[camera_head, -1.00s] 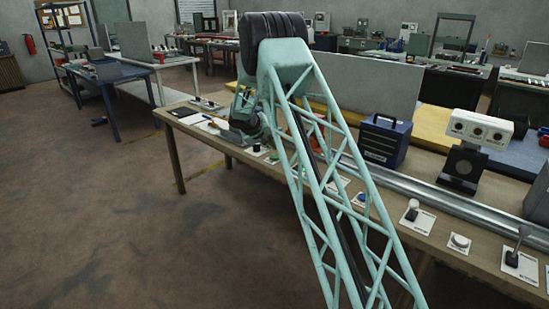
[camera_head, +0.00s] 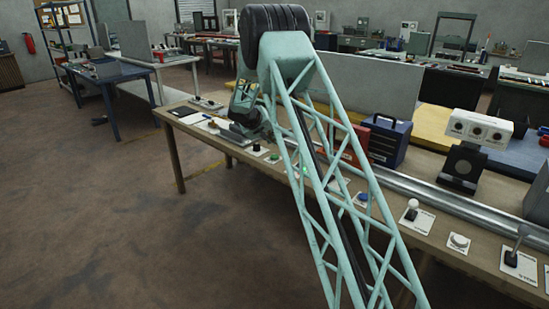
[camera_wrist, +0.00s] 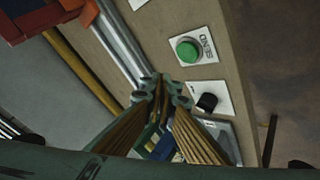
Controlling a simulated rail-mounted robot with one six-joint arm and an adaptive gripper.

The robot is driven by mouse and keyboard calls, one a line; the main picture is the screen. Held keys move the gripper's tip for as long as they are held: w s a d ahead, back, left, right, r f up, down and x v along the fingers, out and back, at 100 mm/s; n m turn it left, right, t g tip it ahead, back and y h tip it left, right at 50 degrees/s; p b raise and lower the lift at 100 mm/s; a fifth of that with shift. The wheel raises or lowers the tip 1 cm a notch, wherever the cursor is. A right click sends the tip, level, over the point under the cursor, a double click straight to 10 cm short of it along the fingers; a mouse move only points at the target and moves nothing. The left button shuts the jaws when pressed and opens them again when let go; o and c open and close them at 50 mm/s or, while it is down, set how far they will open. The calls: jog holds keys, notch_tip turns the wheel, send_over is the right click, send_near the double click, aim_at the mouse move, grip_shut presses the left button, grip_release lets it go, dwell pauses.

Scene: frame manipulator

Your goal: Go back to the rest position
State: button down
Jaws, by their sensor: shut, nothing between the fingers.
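My gripper (camera_wrist: 162,84) shows in the wrist view with its fingers together and nothing between them. It is over the wooden workbench (camera_head: 450,243), beside a green button (camera_wrist: 187,50) on a white plate marked SEND and a black knob (camera_wrist: 207,102) on another plate. I cannot tell its height above the bench. In the head view my arm's lattice link hides part of the bench, and the fingers cannot be made out clearly near the bench's far left end.
A metal pipe (camera_head: 440,200) runs along the bench.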

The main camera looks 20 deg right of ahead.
jog(key=shift+r, duration=0.15)
jog(key=s+a+r+y, duration=0.1)
jog(key=s+a+r, duration=0.2)
jog(key=s+r, duration=0.55)
jog(key=s+a+r, duration=0.3)
jog(key=s+r, duration=0.4)
jog(key=r, duration=0.2)
jog(key=s+a+r+y, duration=0.1)
jog(key=s+a+r, duration=0.1)
jog(key=s+r, duration=0.35)
jog(key=s+a+r+g, duration=0.1)
jog(key=s+a+r, duration=0.15)
jog(key=s, duration=0.55)
jog(key=s+a+r+y, duration=0.1)
jog(key=s+a+r, duration=0.15)
jog(key=s, duration=0.45)
jog(key=s+a+y, duration=0.1)
jog(key=s+a, duration=0.4)
jog(key=s, duration=0.9)
jog(key=s+a+n+y, duration=0.1)
jog(key=s+a, duration=0.5)
jog(key=s, duration=0.9)
jog(key=s+a+f+n+y, duration=0.1)
jog(key=s+a, duration=0.5)
jog(key=s, duration=0.9)
jog(key=shift+y, duration=0.8)
